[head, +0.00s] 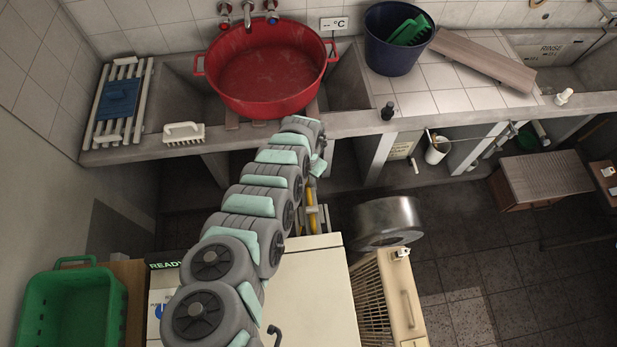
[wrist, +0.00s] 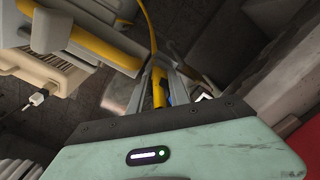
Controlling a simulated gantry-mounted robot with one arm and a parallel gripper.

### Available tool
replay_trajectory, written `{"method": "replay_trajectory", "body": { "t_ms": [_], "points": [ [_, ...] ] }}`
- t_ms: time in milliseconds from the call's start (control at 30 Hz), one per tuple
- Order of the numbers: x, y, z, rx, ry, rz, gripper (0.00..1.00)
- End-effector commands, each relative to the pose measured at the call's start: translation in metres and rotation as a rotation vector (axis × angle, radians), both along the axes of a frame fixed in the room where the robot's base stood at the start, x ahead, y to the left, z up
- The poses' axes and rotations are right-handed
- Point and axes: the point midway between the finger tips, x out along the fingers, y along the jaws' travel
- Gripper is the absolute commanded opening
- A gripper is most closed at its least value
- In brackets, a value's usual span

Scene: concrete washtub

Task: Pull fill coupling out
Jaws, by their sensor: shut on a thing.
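My gripper (wrist: 160,88) shows in the wrist view with its two grey fingers shut on the fill coupling. The coupling (wrist: 158,94) is a small yellow piece with a bit of blue beside it. A thin yellow hose (wrist: 150,35) runs up from it in that view. Where the coupling seats is hard to make out, as the fingers and the gripper's pale green housing hide it. In the head view my arm covers most of the gripper, just below the front edge of the washtub counter. A yellow length (head: 311,210) shows beside the arm there.
A red basin (head: 265,75) stands in the concrete washtub behind the arm's end. A cream cabinet top (head: 310,290) lies below the arm. A metal drum (head: 388,220) is to its right.

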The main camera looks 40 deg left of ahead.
Motion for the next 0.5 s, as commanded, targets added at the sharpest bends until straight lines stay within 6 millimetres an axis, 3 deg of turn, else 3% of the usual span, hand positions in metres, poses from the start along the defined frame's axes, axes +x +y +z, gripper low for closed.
{"method": "replay_trajectory", "body": {
  "t_ms": [500],
  "points": [
    [0.0, -0.0002, 0.0039, 0.0, 0.0, 0.0, 0.0]
  ]
}}
